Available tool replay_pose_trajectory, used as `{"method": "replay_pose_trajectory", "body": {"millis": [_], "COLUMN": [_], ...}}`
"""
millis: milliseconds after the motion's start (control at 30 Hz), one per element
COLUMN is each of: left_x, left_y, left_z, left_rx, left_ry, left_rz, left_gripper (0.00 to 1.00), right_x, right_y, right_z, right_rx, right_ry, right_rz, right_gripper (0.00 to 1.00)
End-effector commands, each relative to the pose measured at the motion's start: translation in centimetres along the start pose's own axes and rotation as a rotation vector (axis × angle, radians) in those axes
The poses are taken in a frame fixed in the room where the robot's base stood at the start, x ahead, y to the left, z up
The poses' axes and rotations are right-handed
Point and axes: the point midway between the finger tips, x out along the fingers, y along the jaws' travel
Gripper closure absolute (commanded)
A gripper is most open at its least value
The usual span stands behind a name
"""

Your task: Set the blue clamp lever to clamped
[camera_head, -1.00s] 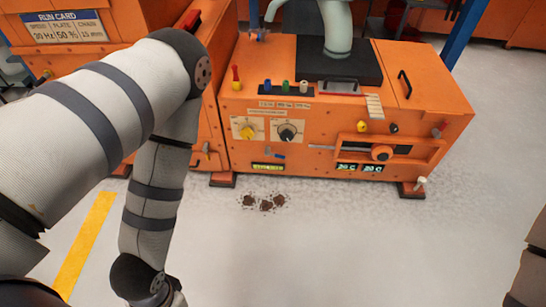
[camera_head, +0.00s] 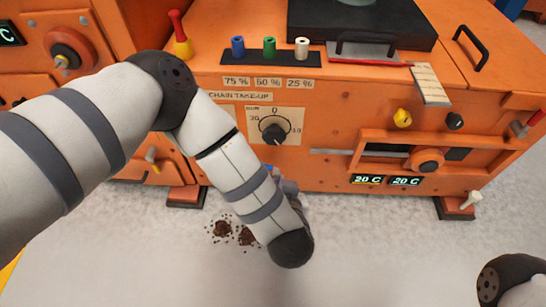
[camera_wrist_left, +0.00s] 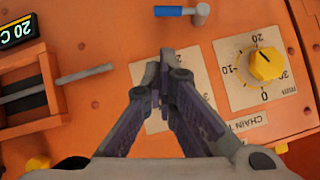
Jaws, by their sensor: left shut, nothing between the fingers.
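The blue clamp lever (camera_wrist_left: 180,11) shows at the top of the left wrist view, a blue handle with a grey metal end, lying roughly across the picture on the orange panel. My left gripper (camera_wrist_left: 167,62) is shut and empty in front of the panel. In that view its tips point toward the lever, with a gap between them in the picture. In the head view my left forearm covers the lever, and the left gripper is mostly hidden behind it. My right gripper is out of view; only part of my right arm shows at the lower right.
The orange machine has a yellow dial (camera_wrist_left: 267,65), a black dial (camera_head: 275,129) and a slide with an orange knob (camera_head: 427,160). Blue, green and white pegs (camera_head: 269,47) stand on top. Brown crumbs (camera_head: 223,230) lie on the floor.

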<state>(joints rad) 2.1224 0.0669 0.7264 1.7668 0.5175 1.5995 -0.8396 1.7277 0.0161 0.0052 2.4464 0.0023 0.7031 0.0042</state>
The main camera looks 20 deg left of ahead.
Motion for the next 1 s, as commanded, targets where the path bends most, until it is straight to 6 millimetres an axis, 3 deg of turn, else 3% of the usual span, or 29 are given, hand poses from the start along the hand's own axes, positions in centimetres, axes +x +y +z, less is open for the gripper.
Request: {"method": "replay_pose_trajectory", "body": {"millis": [67,233,533,1000], "left_x": [1.2,1.2,2.1,12.0], "left_y": [0.2,-0.1,-0.1,-0.5], "left_z": [0.0,-1.0,-0.8,-0.3], "left_rx": [-0.003,-0.005,-0.006,-0.004], "left_ry": [0.011,0.024,0.021,0.017], "left_rz": [-0.037,-0.058,-0.056,-0.055], "left_gripper": [1.00,1.00,1.00,1.00], "right_x": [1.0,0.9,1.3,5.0], "right_y": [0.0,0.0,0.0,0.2], "right_z": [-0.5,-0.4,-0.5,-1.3], "right_rx": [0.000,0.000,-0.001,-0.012], "right_ry": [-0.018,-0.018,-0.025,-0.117], "right_rz": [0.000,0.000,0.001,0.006], "right_gripper": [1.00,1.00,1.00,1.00]}}
